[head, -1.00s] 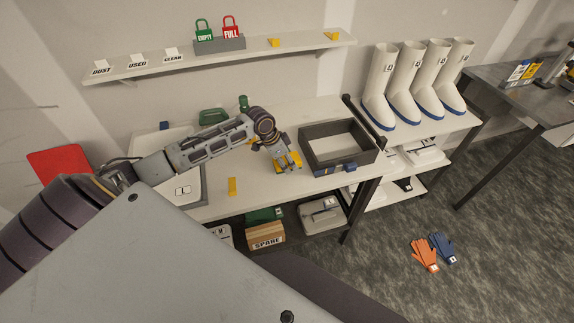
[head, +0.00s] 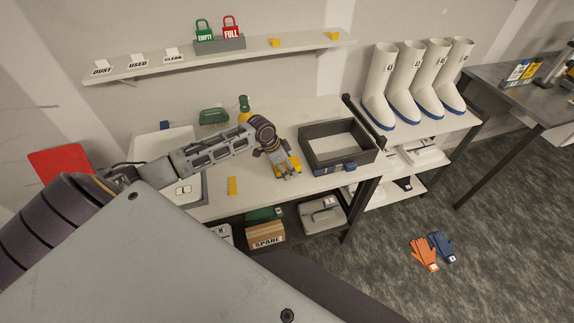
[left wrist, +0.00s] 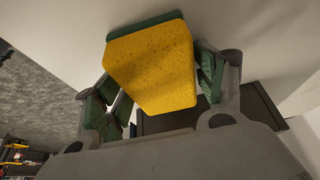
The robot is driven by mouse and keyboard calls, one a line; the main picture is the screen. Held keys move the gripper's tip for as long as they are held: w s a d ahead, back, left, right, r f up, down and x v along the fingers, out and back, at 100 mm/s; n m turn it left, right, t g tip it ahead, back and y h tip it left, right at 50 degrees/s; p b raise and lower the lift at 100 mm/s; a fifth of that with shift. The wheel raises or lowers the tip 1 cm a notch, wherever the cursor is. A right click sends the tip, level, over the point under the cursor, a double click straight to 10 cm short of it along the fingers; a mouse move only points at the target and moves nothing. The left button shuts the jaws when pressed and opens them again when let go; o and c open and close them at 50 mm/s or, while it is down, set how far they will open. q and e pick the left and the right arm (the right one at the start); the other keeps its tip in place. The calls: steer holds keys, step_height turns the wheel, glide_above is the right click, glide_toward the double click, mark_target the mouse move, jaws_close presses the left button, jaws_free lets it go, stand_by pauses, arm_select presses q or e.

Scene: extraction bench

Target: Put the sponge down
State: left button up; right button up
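The yellow sponge (left wrist: 152,65) with a dark green backing lies between the two fingers of my left gripper (left wrist: 160,95) in the left wrist view. Both finger pads appear to press on its sides, and it sits slightly turned between them. In the head view the left gripper (head: 286,168) is over the pale bench (head: 320,190), left of the grey bin, with yellow sponge (head: 296,160) showing around the fingers. I cannot tell whether the sponge touches the bench top. My right gripper is out of view.
A dark grey open bin (head: 310,152) stands just right of the gripper. A yellow marker (head: 232,186) is on the bench to the left, by a white tray (head: 196,192). A green brush (head: 214,117) and a green-yellow bottle (head: 244,108) stand behind the arm.

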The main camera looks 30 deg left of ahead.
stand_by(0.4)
arm_select(q)
steer(key=shift+a+r, duration=0.15)
steer(key=shift+r, duration=0.5)
steer(key=shift+b+v, duration=0.3)
steer(key=shift+v, duration=5.3)
steer(key=shift+s, duration=0.1)
